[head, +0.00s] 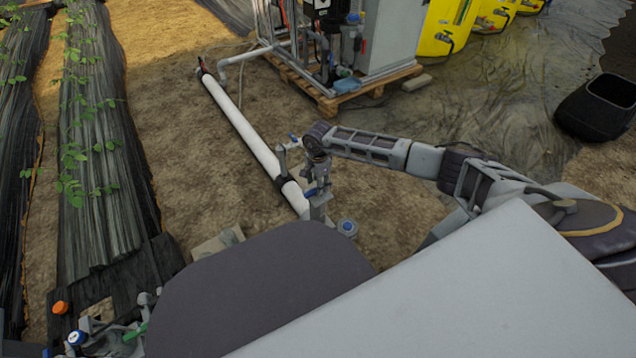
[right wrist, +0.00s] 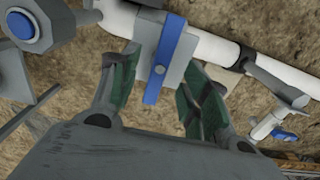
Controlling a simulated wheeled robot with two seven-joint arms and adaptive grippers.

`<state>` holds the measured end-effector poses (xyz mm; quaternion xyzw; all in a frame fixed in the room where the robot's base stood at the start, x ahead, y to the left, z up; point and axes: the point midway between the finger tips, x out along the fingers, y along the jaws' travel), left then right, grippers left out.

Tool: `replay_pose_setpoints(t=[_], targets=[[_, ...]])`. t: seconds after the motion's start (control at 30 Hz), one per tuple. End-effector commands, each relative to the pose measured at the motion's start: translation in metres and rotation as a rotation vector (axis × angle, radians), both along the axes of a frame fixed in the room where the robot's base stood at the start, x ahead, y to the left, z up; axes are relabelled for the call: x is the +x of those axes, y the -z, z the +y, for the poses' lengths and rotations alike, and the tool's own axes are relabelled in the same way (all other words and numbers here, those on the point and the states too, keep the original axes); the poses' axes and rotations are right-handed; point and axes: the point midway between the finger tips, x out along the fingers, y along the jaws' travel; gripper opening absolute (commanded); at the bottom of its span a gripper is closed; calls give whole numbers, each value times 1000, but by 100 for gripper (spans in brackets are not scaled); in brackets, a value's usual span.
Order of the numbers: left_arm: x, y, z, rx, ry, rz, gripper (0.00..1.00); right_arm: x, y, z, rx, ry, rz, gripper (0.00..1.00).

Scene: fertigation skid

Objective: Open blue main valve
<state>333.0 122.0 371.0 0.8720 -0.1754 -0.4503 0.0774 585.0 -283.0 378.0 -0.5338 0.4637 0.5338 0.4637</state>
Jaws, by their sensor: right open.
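The blue main valve handle (head: 312,191) sits on a grey valve body on the white pipe (head: 243,127). In the right wrist view the flat blue handle (right wrist: 168,52) lies lengthwise between the fingers, across the pipe. My right gripper (head: 318,177) is at the valve from above; in the right wrist view its two green-padded fingers (right wrist: 167,75) are open, one on each side of the handle. I cannot tell whether either finger touches it.
A blue-capped fitting (head: 347,227) stands beside the valve. A smaller blue-handled valve (head: 293,137) is farther along the pipe. A skid on a wooden pallet (head: 343,98), yellow tanks (head: 443,28) and a black bin (head: 597,107) are behind. Plant rows run at left.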

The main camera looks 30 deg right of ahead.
Motion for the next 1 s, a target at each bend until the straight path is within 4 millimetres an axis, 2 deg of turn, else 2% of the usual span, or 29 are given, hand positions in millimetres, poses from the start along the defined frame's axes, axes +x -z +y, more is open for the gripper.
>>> replay_pose_setpoints(t=[0.27, 1.0], targets=[[1, 0, 0, -1, 1, -2, 40, 0, 2, 0, 0, 1, 0, 46], [-1, 21, 0, 1, 1, 3, 40, 0, 37, 0, 0, 2, 0, 46]])
